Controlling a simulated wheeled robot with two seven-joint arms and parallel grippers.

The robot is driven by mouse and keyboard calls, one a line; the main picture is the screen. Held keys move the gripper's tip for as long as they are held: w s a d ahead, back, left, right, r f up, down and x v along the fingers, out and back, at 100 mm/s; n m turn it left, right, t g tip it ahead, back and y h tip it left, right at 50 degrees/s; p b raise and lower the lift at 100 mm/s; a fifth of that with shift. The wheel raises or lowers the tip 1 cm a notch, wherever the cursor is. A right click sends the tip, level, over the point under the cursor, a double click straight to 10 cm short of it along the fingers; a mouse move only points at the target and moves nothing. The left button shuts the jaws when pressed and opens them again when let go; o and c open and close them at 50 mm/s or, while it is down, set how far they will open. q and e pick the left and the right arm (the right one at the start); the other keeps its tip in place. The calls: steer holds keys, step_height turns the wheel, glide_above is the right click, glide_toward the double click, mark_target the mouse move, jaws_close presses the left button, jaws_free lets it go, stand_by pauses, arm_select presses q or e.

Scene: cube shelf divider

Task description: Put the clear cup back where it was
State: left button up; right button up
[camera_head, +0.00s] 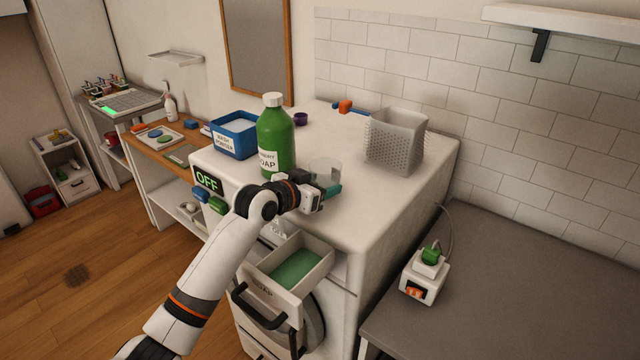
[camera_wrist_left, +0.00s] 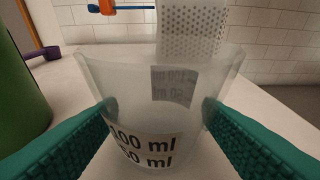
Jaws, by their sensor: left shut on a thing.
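The clear cup (camera_head: 324,169) is on or just above the white machine top (camera_head: 345,215), right of the green soap bottle (camera_head: 275,140). In the left wrist view the cup (camera_wrist_left: 150,100) is upright, with "100 ml" and "50 ml" printed on it. My left gripper (camera_head: 330,190) has its teal fingers on both sides of the cup, shut on it; the fingers also show in the left wrist view (camera_wrist_left: 155,125). I cannot tell whether the cup's base touches the top. My right gripper is not in view.
A blue washing powder box (camera_head: 234,135) stands left of the bottle. A perforated grey basket (camera_head: 396,142) stands behind right, and a purple item (camera_head: 300,118) behind the bottle. The drawer (camera_head: 290,268) with green liquid is open below my arm.

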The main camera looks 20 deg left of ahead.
arm_select(q)
steer(key=o, duration=0.9)
steer(key=shift+w+f, duration=0.1)
steer(key=shift+o, duration=0.7)
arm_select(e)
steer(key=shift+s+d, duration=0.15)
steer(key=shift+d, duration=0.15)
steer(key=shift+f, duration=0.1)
arm_select(q)
steer(key=b+v, duration=0.2)
steer(key=v, duration=1)
steer(key=shift+b, duration=0.35)
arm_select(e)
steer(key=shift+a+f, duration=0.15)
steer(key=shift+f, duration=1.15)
